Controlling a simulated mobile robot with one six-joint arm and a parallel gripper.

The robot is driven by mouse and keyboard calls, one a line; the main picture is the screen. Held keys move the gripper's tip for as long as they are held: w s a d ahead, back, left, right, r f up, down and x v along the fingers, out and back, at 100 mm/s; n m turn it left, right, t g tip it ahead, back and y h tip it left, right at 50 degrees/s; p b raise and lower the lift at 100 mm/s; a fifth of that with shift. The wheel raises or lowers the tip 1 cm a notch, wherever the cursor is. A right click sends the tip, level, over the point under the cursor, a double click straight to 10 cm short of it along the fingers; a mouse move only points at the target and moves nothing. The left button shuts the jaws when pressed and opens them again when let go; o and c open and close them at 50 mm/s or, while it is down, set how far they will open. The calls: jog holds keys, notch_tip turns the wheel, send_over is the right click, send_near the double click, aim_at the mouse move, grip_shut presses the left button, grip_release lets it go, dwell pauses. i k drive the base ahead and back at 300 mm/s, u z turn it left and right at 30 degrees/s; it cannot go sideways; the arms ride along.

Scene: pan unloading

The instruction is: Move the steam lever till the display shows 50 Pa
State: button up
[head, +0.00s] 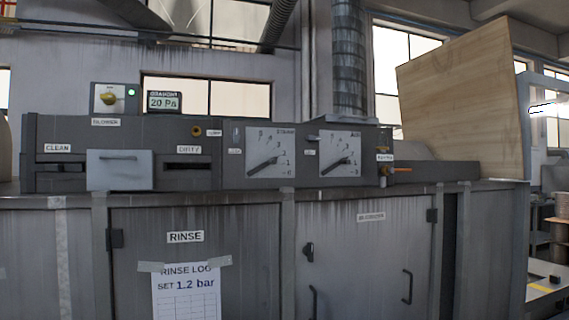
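A small display (164,101) on top of the grey machine reads 20 Pa, under a label that looks like DRAUGHT. A dial (270,152) on the front panel carries a small heading that looks like STEAM, with a black needle. A second dial (342,153), headed AIR, is to its right. No lever is clearly marked STEAM. My gripper is not in view.
A blower box (109,98) with a yellow knob and a lit green lamp stands on top. CLEAN (58,148) and DIRTY (189,150) slots are on the left. An orange-tipped handle (402,169) is at the right.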

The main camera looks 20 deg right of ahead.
aim_at(273, 161)
jog(key=z, duration=0.15)
jog(key=k, duration=1.2)
jog(key=u, duration=0.7)
jog(key=i, duration=1)
